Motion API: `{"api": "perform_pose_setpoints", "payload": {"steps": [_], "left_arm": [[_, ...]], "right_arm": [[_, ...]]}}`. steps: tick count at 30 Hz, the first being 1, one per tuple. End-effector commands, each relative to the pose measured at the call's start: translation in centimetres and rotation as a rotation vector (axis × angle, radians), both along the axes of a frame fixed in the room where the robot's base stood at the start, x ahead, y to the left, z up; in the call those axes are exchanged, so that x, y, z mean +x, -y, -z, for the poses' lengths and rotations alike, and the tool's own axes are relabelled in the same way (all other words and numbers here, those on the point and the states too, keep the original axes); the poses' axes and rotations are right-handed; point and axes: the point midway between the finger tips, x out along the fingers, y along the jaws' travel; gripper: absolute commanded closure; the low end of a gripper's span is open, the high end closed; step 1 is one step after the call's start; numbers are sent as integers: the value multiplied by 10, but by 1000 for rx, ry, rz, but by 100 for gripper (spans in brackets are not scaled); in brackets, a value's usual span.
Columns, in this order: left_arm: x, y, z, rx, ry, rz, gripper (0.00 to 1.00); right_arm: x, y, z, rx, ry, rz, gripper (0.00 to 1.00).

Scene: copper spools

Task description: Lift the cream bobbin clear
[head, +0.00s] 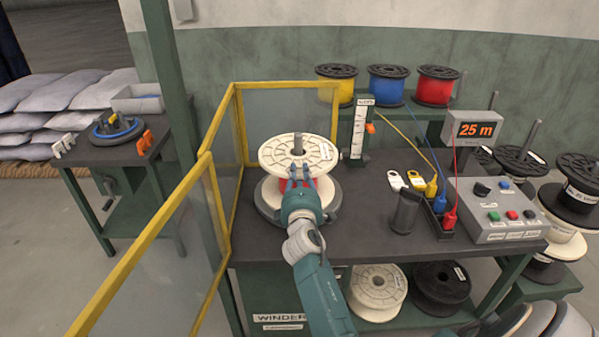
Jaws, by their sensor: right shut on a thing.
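The fingertips are partly hidden against the bobbin. Whether the bobbin's lower flange touches the base I cannot tell. My left gripper is not in view.
A yellow-framed guard (213,215) stands close on the bobbin's left and behind it. A gauge post (358,130) stands at its right. A dark cylinder (404,211), coloured wire ends and a control box (490,212) occupy the bench's right. Yellow, blue (388,86) and red spools stand behind.

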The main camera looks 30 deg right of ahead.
Motion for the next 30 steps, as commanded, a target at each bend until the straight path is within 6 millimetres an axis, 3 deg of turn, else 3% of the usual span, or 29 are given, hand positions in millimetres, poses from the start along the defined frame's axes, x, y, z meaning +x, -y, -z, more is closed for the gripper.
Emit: {"api": "perform_pose_setpoints", "payload": {"steps": [9, 30], "left_arm": [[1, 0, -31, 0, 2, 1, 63], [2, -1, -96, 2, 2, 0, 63]], "right_arm": [[1, 0, -41, -8, 13, -3, 100], [2, 0, -114, -11, 19, -4, 100]]}}
